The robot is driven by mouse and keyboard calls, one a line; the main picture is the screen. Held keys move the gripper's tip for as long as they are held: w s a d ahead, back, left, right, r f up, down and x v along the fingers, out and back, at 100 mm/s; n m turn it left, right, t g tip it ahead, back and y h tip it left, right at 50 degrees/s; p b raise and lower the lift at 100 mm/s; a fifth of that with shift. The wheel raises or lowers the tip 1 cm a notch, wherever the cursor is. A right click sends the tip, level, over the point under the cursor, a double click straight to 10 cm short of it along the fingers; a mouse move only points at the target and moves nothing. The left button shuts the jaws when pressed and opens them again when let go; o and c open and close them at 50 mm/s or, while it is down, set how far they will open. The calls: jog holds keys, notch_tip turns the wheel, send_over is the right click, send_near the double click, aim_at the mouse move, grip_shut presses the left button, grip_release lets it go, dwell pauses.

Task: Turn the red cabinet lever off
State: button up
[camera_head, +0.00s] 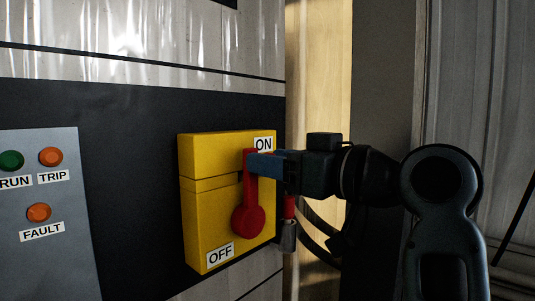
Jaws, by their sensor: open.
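The red lever (248,217) is on the front of a yellow switch box (208,215). It points up, its round pivot low on the box and its upper end beside the ON label (263,144). The OFF label (220,253) is at the box's lower left. My gripper (250,165) comes in from the right, with its blue finger at the upper part of the lever. The finger overlaps the lever's upper end in the picture; I cannot tell whether it touches. My gripper is open, and its other finger is hidden.
A grey panel (50,270) with green RUN (11,160), orange TRIP (50,156) and FAULT (39,212) lamps is at the left. A padlock (288,236) hangs by the box's right side, near dark cables (318,233). The space in front of the box's lower left is clear.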

jog(key=shift+x, duration=1)
grip_shut()
